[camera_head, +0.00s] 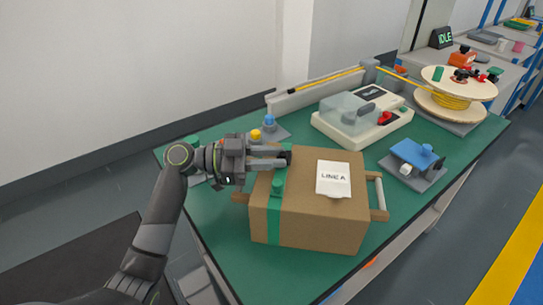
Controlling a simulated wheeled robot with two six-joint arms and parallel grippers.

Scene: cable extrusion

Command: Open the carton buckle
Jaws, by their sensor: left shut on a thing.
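A brown carton (318,226) stands on the green table, with a white "LINE A" label (333,178) on its top. A green strap (273,222) runs down its left front side. My left gripper (286,157) reaches in from the left over the carton's top left part. Its fingers are shut on a dark green piece at the strap's far end, partly hidden by the fingers. My right gripper is not in view.
A beige machine with a clear cover (350,113) stands behind the carton. A blue-topped fixture (413,155) is to the right, and a wooden spool with yellow cable (452,98) at the far right. Small yellow and blue buttons (268,124) stand behind the gripper. Bare green table (222,225) lies left of the carton.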

